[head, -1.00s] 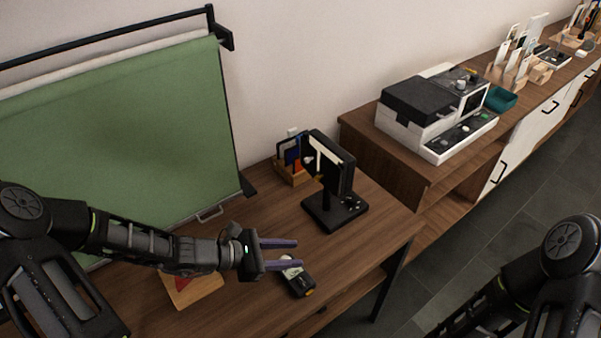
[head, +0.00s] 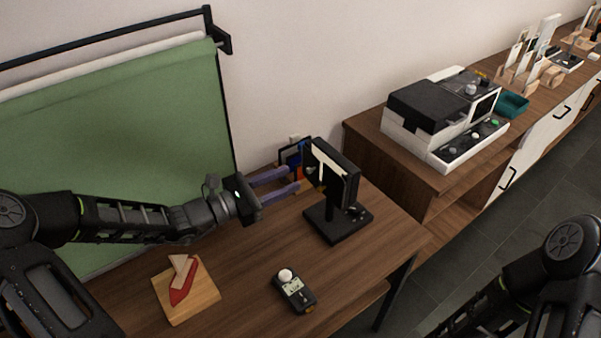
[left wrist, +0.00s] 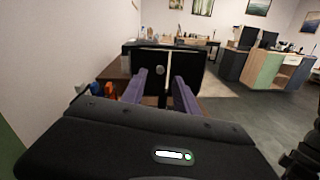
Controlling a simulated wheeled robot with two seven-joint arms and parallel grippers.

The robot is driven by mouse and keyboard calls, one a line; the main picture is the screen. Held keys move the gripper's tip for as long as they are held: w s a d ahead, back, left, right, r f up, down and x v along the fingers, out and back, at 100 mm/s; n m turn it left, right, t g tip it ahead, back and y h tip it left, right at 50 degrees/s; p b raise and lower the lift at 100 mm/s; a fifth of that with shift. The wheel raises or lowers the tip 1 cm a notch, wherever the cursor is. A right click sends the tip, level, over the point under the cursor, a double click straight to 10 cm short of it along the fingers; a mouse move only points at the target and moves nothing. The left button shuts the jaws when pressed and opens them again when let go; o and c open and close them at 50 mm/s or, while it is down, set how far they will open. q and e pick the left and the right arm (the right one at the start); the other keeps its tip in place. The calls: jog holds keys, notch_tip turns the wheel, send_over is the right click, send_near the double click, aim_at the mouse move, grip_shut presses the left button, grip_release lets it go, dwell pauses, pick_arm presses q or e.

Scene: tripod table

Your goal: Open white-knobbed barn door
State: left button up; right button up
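A black panel lamp (head: 348,172) stands upright on a black base on the wooden table. A bright white strip shows on its front, between dark flaps. My right gripper is out of view; only my right arm shows.
A small organizer (head: 291,158) with coloured cards stands behind the fingers, near the wall. A handheld meter (head: 293,290) and a wooden board (head: 186,297) with a red piece lie nearer on the table. A green backdrop (head: 110,150) stands at left.

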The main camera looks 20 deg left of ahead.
pick_arm(q)
jog(key=shift+x, duration=2.3)
jog(key=shift+c, duration=0.3)
grip_shut()
